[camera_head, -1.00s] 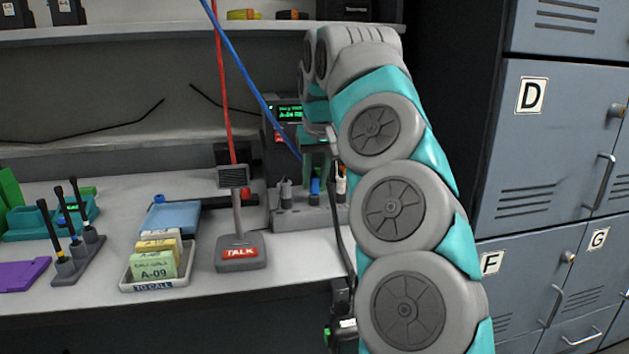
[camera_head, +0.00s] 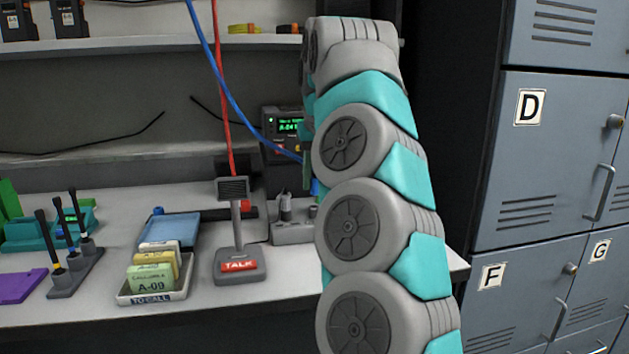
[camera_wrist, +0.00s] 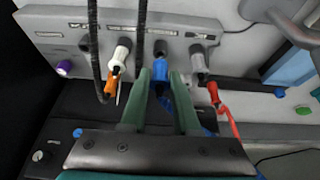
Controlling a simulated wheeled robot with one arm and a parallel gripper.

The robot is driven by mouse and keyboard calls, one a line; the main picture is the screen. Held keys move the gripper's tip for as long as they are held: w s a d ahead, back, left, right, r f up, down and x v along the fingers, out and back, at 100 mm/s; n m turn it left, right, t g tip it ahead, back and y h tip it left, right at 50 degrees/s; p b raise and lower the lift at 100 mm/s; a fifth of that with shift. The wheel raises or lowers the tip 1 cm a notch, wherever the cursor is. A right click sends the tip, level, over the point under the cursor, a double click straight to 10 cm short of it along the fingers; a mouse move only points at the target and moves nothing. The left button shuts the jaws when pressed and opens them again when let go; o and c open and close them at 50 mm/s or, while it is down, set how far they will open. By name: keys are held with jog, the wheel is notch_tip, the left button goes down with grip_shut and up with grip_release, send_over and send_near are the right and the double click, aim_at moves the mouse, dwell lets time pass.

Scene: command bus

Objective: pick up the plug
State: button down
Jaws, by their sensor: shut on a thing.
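The blue plug (camera_wrist: 160,76) sits between the two green fingers of my gripper (camera_wrist: 161,76) in the wrist view, which are shut on it. It stands in line with a grey socket panel (camera_wrist: 75,25); I cannot tell whether it is still seated. Left of it is a white plug (camera_wrist: 121,50) with an orange end, and right of it a grey plug (camera_wrist: 199,62) with a red end. In the head view my arm hides the gripper fingertips and most of the plug; a bit of blue shows beside the arm.
A talk microphone (camera_head: 240,262) and a card tray (camera_head: 150,298) stand on the desk left of my arm. A blue cable (camera_head: 218,75) and a red cable (camera_head: 224,120) hang over the desk. Grey lockers (camera_head: 545,160) stand to the right.

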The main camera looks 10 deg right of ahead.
jog(key=s+r+b, duration=0.1)
jog(key=s+b, duration=0.2)
jog(key=s, duration=1.1)
jog(key=shift+s+r+b, duration=0.15)
jog(key=shift+s+b, duration=0.2)
jog(key=shift+b, duration=0.05)
